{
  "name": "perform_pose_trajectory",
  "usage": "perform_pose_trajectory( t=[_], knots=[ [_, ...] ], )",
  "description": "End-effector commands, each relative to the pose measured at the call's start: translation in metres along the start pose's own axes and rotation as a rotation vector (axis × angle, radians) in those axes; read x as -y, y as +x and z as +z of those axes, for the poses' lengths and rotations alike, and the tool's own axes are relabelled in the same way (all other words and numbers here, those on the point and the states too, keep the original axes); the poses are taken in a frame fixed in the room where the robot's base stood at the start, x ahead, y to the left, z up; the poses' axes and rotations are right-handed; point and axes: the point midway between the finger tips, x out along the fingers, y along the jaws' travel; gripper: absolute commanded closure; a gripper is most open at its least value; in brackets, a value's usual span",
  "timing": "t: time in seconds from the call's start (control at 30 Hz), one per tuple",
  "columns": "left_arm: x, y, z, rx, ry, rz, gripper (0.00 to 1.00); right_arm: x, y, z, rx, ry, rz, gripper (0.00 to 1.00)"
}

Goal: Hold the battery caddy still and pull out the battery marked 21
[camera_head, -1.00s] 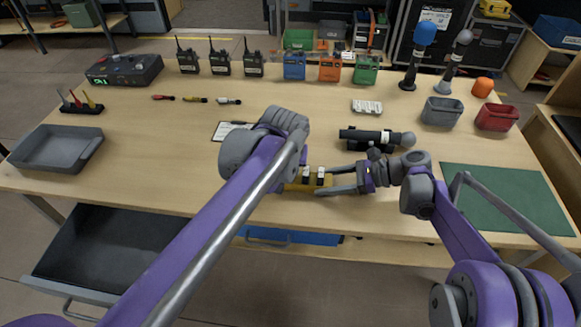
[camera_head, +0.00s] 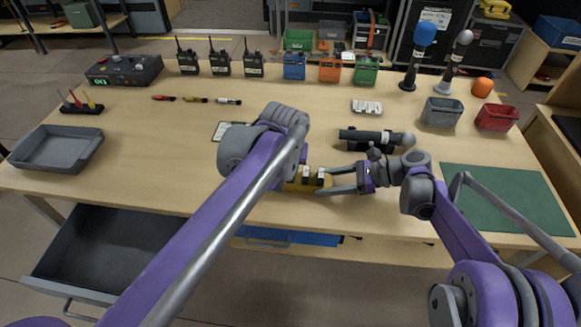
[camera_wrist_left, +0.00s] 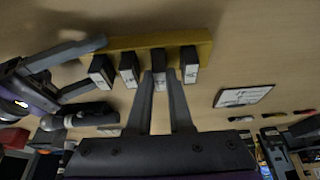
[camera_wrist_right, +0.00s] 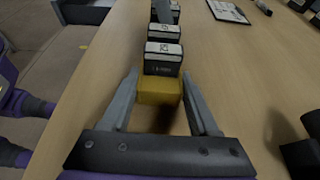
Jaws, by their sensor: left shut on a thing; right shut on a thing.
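The battery caddy (camera_wrist_left: 165,40) is a yellow bar lying near the table's front edge; it also shows in the head view (camera_head: 303,187). Several black batteries with white labels stand in a row in it. My left gripper (camera_wrist_left: 159,72) is shut on one battery (camera_wrist_left: 159,62), third from the left in the left wrist view; it seems seated in the row. My left arm hides that end in the head view. My right gripper (camera_wrist_right: 161,78) is shut on the caddy's yellow end, beside a labelled battery (camera_wrist_right: 163,57). I cannot read which battery is 21.
A black flashlight-like thing (camera_head: 370,137) lies just behind the right gripper. A white card (camera_head: 230,130) lies behind the left arm. A green mat (camera_head: 505,197) lies at right, a grey tray (camera_head: 58,148) at left. An open drawer (camera_head: 110,250) juts out front left.

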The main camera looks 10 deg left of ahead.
Motion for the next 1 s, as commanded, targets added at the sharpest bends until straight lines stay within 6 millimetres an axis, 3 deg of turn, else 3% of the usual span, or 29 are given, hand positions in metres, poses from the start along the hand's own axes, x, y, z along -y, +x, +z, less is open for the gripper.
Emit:
perform_pose_trajectory(
  t=[1.0],
  knots=[
    [0.0, -0.024, -0.01, 0.0, 0.0, 0.0, 1.0, 0.0, 0.0, 0.0, 0.0, 0.0, 0.001, 0.96]
  ],
)
